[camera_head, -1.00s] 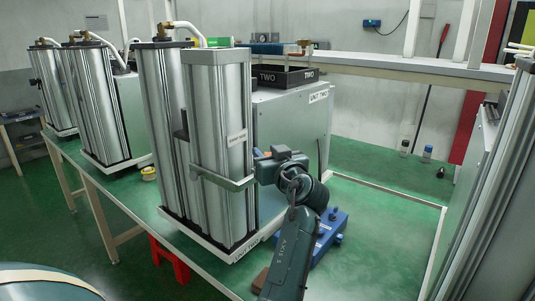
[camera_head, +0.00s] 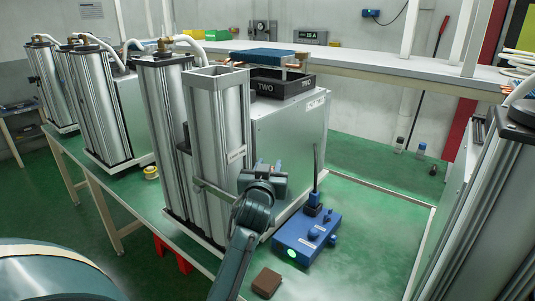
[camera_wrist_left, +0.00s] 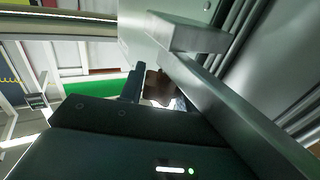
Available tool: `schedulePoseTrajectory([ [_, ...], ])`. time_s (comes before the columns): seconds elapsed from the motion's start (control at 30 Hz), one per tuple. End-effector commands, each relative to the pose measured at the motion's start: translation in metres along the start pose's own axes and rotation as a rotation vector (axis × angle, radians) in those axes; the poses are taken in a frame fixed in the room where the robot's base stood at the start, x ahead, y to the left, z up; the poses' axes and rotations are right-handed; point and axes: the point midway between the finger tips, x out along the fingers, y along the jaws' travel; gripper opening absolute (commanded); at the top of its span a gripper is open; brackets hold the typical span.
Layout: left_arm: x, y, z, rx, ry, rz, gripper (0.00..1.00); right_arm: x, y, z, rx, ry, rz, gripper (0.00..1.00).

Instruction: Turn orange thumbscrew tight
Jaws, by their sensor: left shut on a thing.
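My left gripper (camera_head: 270,166) is at the right front edge of the front silver column (camera_head: 221,130), beside the end of the bar (camera_head: 212,192) that runs across the column's front. In the left wrist view a small brownish-orange piece (camera_wrist_left: 157,87) sits between the dark finger and the grey bar (camera_wrist_left: 235,105). It looks like the orange thumbscrew, and my left gripper is shut on it. Most of it is hidden by the finger and the bar. How tight it sits cannot be told. My right gripper is not in view.
A grey cabinet (camera_head: 292,135) with a black tray (camera_head: 282,84) on top stands behind the column. A blue device (camera_head: 306,238) with a green light and a brown block (camera_head: 267,283) lie to the right of my arm. More columns (camera_head: 97,110) stand at left.

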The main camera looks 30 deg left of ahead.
Motion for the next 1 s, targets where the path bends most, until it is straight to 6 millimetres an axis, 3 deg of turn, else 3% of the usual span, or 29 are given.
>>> schedulePoseTrajectory([
  [0.3,0.0006,0.0003,-0.0033,0.002,0.005,0.11,0.1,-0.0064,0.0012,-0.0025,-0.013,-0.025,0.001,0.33],
  [0.77,0.0007,0.0013,-0.0025,-0.001,0.007,0.126,0.1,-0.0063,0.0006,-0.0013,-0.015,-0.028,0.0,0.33],
  [0.8,0.0007,0.0013,-0.0026,-0.001,0.007,0.126,0.34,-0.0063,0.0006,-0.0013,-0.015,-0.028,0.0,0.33],
  [0.9,0.0007,0.0013,-0.0022,-0.001,0.006,0.126,0.42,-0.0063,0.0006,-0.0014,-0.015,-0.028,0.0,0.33],
  [1.0,0.0005,0.0014,-0.0015,-0.001,0.004,0.126,0.42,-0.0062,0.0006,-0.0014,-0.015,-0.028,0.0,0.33],
])
